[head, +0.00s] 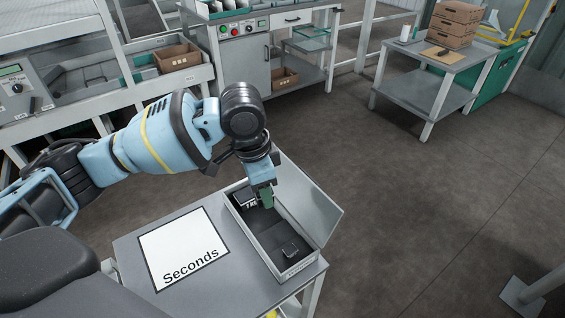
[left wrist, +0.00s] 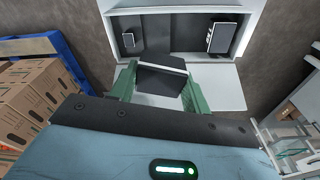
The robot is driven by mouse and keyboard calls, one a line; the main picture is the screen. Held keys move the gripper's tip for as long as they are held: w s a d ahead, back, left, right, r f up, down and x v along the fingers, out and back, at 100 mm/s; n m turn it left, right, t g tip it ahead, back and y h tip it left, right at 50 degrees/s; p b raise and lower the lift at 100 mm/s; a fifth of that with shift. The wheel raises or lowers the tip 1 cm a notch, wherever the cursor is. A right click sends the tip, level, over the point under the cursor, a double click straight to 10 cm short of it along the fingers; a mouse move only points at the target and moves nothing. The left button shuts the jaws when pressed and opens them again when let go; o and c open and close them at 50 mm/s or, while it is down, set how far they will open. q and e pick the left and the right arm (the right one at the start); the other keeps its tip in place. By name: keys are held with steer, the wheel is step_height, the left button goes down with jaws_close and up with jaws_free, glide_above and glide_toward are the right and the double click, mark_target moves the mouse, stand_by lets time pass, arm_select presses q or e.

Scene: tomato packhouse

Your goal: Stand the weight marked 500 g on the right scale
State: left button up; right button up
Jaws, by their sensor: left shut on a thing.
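My left gripper (head: 266,196) is low over an open grey case (head: 283,232) with its lid raised on the right. In the left wrist view its green fingers (left wrist: 160,88) are shut on a dark block-shaped weight (left wrist: 160,76), held tilted. No mark on it can be read, so I cannot tell if it is the 500 g one. A small dark weight (head: 290,250) lies in the case's near end. A larger one with pale edges (left wrist: 222,38) is at the other end. My right gripper is out of view. I cannot identify the right scale.
The case stands on a grey table (head: 130,252) beside a white sheet marked "Seconds" (head: 186,246). A unit with a green display (head: 15,78) is at far left. A control cabinet (head: 245,60) and a bench with brown boxes (head: 455,22) stand behind.

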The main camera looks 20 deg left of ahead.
arm_select(q)
steer(key=n, duration=0.1)
steer(key=s+r+n, duration=0.1)
steer(key=n, duration=0.1)
steer(key=s+r+n, duration=0.1)
steer(key=shift+d, duration=0.35)
steer(key=n, duration=0.1)
steer(key=s+r+n, duration=0.1)
steer(key=n, duration=0.1)
steer(key=s+n+y, duration=0.1)
steer(key=n, duration=0.1)
steer(key=shift+s+d+r, duration=0.15)
steer(key=shift+d+r, duration=0.1)
steer(key=shift+d, duration=0.05)
